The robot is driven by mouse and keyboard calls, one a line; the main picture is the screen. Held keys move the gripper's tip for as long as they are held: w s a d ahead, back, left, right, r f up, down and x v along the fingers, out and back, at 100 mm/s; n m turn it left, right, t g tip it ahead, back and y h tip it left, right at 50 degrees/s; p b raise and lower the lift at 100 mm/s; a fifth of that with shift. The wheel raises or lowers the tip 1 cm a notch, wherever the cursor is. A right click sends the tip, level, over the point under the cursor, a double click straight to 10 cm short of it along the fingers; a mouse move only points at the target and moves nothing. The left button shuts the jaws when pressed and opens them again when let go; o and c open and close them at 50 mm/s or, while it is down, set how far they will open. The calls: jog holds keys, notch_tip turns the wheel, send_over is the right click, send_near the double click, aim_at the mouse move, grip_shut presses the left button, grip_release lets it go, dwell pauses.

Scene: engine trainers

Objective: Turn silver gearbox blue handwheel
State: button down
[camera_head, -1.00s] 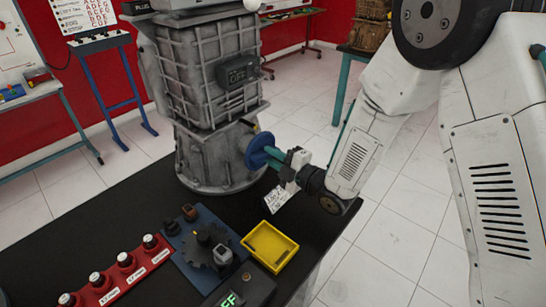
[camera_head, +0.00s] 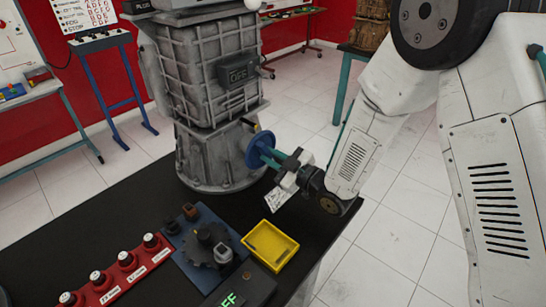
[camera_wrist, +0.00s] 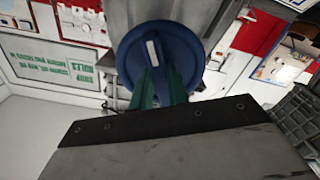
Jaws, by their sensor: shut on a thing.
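The silver gearbox (camera_head: 214,100) stands upright on the black table. Its blue handwheel (camera_head: 262,149) is on the lower right side of the housing. The handwheel also shows in the wrist view (camera_wrist: 183,50) as a blue disc with a pale rectangular mark. My gripper (camera_head: 277,158) reaches it from the right, with its green fingers at the wheel. In the wrist view my gripper (camera_wrist: 163,85) has its two green fingers close together against the wheel, shut on it. The exact contact at the fingertips is partly hidden.
A yellow tray (camera_head: 271,245) lies on the black table (camera_head: 165,207) below my gripper. A blue plate with a dark gear (camera_head: 205,243) and a red strip of knobs (camera_head: 118,272) are to its left. A white label hangs close under my gripper.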

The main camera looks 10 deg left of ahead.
jog(key=m, duration=1)
jog(key=shift+s+f, duration=0.15)
jog(key=shift+s, duration=0.15)
jog(key=shift+m, duration=0.5)
jog(key=c, duration=1.4)
grip_release()
jog(key=shift+o, duration=0.2)
jog(key=v, duration=0.7)
jog(key=shift+s+d, duration=0.2)
jog(key=shift+d, duration=0.05)
